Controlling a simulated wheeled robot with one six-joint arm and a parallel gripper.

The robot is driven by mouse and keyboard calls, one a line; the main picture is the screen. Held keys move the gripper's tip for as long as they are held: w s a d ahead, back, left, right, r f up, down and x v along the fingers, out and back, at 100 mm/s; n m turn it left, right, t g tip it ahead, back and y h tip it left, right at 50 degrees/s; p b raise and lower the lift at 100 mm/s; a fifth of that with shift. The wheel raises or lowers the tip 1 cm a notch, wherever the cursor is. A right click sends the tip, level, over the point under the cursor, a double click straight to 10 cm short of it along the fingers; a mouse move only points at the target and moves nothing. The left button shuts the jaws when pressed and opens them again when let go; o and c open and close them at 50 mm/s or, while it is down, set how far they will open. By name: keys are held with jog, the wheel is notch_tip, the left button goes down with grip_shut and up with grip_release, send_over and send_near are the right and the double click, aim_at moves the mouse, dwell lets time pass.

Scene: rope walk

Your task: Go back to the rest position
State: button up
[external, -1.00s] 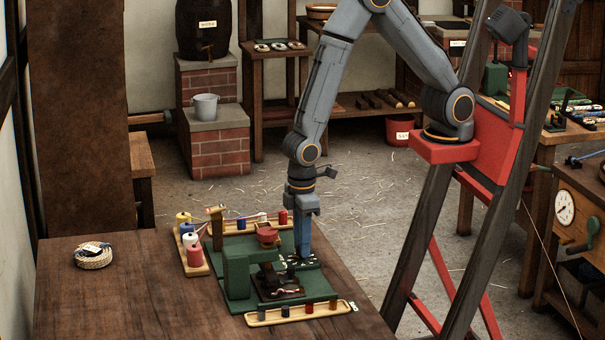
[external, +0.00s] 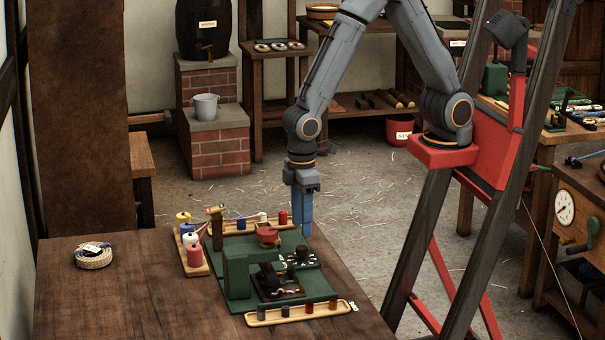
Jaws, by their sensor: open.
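My gripper (external: 302,222) points down with its blue fingers above the back right part of the green machine (external: 237,272) on the wooden table. The fingers are open and nothing shows between them. They look apart from the machine's base and its dark knob (external: 302,252). My arm reaches over from its red mount on the right, bent at the elbow.
Spools stand in a wooden tray (external: 207,268) left of the machine, and another tray (external: 252,318) with small dark and coloured pieces lies in front. A rope coil (external: 93,256) lies at the table's left. Open floor (external: 370,205) stretches behind.

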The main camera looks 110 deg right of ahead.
jog(key=shift+r, duration=0.75)
jog(key=shift+s+d+r, duration=0.1)
jog(key=shift+d, duration=0.1)
jog(key=s+d+r+m+t, duration=0.1)
jog(key=s+d+r, duration=0.3)
jog(key=s+d, duration=0.6)
jog(key=shift+s+r, duration=0.2)
jog(key=shift+o, duration=0.5)
dwell(1.6)
